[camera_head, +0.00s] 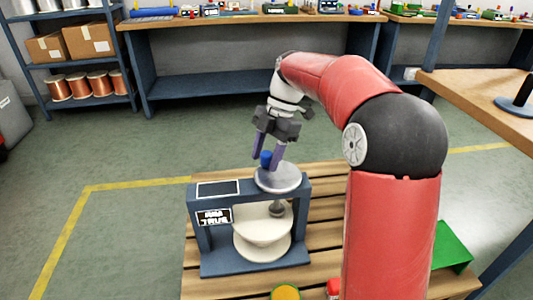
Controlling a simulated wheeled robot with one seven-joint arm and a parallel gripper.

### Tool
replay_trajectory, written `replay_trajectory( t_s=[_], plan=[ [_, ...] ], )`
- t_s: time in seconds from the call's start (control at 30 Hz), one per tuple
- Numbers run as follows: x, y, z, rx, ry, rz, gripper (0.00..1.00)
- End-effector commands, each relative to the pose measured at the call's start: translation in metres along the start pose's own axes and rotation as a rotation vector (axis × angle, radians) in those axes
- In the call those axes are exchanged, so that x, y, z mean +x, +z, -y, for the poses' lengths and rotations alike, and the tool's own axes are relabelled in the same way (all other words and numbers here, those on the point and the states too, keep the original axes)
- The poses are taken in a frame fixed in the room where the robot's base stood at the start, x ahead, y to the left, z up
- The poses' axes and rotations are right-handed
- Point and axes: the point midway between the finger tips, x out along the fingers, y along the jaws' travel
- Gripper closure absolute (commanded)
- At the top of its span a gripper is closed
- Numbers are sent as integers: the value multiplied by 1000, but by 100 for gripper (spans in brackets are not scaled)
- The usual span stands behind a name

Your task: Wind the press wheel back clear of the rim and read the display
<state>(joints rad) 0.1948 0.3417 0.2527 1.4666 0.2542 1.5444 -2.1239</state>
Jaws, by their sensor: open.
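A blue-grey fixture frame (197,240) stands on a slatted wooden pallet. A pale round wheel with a rim (262,245) sits inside it. A small grey press wheel (277,209) hangs from the top beam near that rim; I cannot tell if they touch. Above is a grey handwheel (283,181) with an upright blue knob (266,158). The black display (214,216) on the frame's left front shows white text; the lower line reads "TRUE", the upper is blurred. My gripper (268,151) points down, open, its purple fingers around the knob; contact is unclear.
The pallet (325,205) has an orange round item (285,292), a red item (334,289) and a green stand (452,246) on it. A wooden table (480,100) stands at right. Workbenches and a shelf with copper spools line the back. Green floor is clear at left.

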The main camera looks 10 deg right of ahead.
Motion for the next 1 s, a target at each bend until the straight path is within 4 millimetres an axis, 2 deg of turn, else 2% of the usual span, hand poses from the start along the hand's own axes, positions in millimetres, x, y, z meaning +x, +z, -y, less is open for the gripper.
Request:
replay_trajectory(
  t_s=[0.17,0.4,0.6,1.0],
  plan=[
    [-10,0,-1,0,3,1,52],
    [-52,1,-1,0,4,2,52],
    [-74,0,-1,0,2,0,52],
    [-78,0,0,0,0,0,52]
  ],
)
